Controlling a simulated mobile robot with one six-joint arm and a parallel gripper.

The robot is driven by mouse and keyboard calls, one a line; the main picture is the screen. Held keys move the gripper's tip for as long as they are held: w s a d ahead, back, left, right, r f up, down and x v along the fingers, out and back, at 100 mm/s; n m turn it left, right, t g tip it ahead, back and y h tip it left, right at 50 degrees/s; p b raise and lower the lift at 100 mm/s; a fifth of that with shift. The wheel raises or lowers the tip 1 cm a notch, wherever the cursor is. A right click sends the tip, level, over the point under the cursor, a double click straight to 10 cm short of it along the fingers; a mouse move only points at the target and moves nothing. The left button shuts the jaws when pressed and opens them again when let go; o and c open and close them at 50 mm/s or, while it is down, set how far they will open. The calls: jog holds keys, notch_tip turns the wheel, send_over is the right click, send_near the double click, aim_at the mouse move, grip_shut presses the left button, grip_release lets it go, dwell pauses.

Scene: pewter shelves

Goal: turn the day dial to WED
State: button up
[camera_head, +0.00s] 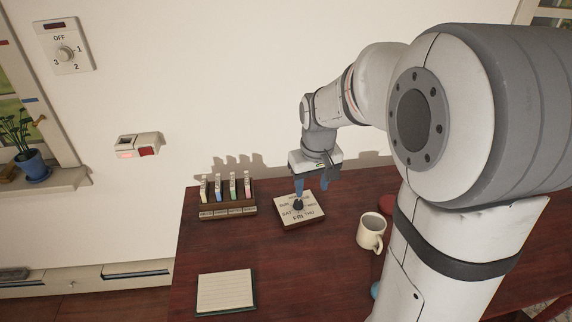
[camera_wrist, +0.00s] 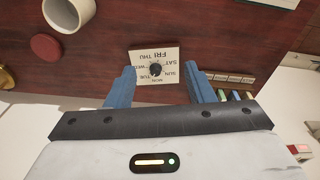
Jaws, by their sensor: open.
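The day dial is a pale square plate (camera_head: 306,219) on the dark red table, with day names around a small dark knob (camera_head: 298,204). In the wrist view the plate (camera_wrist: 166,53) appears upside down, with FRI and THU at the top and MON at the bottom. The dark knob (camera_wrist: 155,70) shows between my fingers in that picture. Which day it points to is too small to tell. My gripper (camera_head: 311,187) is open and empty, pointing down over the dial's far part. Its two blue fingers (camera_wrist: 161,72) show apart; whether either touches the dial cannot be told.
A rack (camera_head: 228,212) with several coloured items stands left of the dial. A cream mug (camera_head: 369,232) and a red round object (camera_head: 387,204) are to the right. A notepad (camera_head: 224,292) lies in front. A numbered wall dial (camera_head: 66,53) is at upper left.

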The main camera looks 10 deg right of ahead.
jog(key=w+f+n, duration=0.1)
jog(key=w+f, duration=0.3)
jog(key=w, duration=0.3)
jog(key=n+g+p, duration=0.1)
jog(key=p, duration=0.1)
send_over(298, 201)
notch_tip(298, 201, down, 8)
jog(key=shift+s+f, duration=0.1)
jog(key=shift+s, duration=0.05)
jog(key=shift+f, duration=0.3)
notch_tip(298, 201, down, 8)
jog(key=shift+d+r+p, duration=0.1)
jog(key=shift+r+p, duration=0.1)
jog(key=shift+p, duration=0.15)
jog(key=c, duration=1)
